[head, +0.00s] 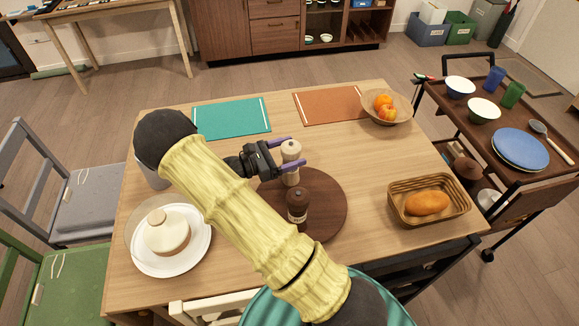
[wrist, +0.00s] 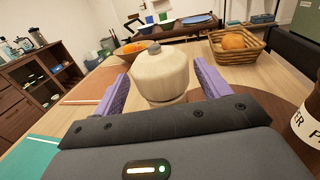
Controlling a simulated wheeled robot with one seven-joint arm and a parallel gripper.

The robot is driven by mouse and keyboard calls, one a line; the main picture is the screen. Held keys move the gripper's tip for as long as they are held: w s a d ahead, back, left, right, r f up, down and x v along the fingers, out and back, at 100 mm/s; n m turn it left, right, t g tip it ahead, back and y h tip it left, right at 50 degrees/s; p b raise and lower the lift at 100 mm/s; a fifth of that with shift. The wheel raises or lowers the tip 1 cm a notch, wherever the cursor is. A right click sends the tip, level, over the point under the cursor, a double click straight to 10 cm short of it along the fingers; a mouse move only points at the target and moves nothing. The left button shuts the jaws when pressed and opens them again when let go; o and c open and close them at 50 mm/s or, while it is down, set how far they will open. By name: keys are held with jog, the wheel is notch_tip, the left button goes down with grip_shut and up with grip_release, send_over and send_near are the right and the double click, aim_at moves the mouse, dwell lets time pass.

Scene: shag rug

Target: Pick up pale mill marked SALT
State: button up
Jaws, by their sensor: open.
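The pale mill (head: 291,152) stands upright on the round dark wooden board (head: 328,222) on the table. Its label is not readable in either view. My gripper (head: 293,156) is open, with its purple fingers on either side of the mill's upper part. In the wrist view the mill's pale head (wrist: 160,72) sits between the two open fingers (wrist: 160,88), with a visible gap at the fingers. A dark brown mill (head: 298,199) stands close by on the same board; its partly visible label shows in the wrist view (wrist: 306,122).
A bread basket (head: 404,214), a fruit bowl (head: 401,117) and a plate with a cake (head: 141,264) stand on the table (head: 372,160). Teal (head: 231,118) and orange (head: 328,105) placemats lie at the back. A trolley (head: 440,102) with dishes stands at right.

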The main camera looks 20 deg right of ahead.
jog(key=d, duration=0.2)
jog(key=shift+s+d, duration=0.25)
jog(key=shift+d, duration=0.05)
jog(key=shift+a, duration=0.1)
jog(key=shift+w+a, duration=0.1)
jog(key=c, duration=1.4)
notch_tip(320, 180, up, 10)
jog(key=shift+r, duration=0.1)
jog(key=shift+c, duration=0.2)
